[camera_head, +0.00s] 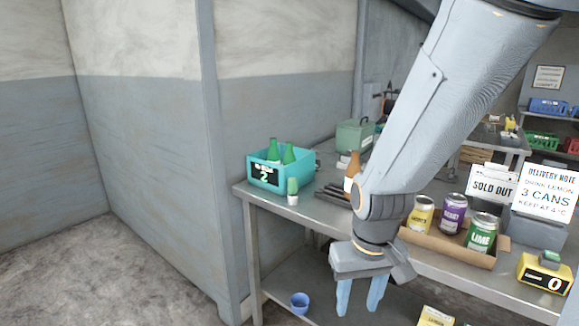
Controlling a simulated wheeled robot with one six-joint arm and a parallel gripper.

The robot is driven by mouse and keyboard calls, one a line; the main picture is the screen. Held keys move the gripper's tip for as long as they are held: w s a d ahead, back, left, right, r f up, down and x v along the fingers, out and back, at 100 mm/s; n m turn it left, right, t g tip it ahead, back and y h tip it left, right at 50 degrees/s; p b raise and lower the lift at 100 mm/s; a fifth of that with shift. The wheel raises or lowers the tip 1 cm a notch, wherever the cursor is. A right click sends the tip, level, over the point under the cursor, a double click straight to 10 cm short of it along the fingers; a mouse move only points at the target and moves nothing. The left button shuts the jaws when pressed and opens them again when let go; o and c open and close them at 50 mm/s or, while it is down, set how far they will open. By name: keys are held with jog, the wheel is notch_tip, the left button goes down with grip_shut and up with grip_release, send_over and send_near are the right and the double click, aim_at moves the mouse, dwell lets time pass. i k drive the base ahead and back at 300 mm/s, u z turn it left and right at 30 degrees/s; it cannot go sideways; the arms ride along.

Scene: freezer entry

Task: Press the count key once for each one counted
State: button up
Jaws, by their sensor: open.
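A yellow counter (544,276) with a green key (550,256) on top stands at the right end of the table, and its display reads 0. My gripper (359,300) hangs in front of the table's front edge, fingers pointing down, open and empty. It is well to the left of the counter. A cardboard tray (447,247) behind it holds a yellow can (420,215), a purple can (452,213) and a green lime can (481,234). A teal crate (270,178) labelled 2 holds green bottles (274,150).
A delivery note (549,190) reading 3 cans and a sold out sign (492,185) stand behind the tray. An orange-brown bottle (352,168) is partly hidden by my arm. A green-and-white object (292,192) stands beside the crate. A blue cup (299,303) sits below.

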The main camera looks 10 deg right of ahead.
aim_at(551, 255)
jog(key=z, duration=1.85)
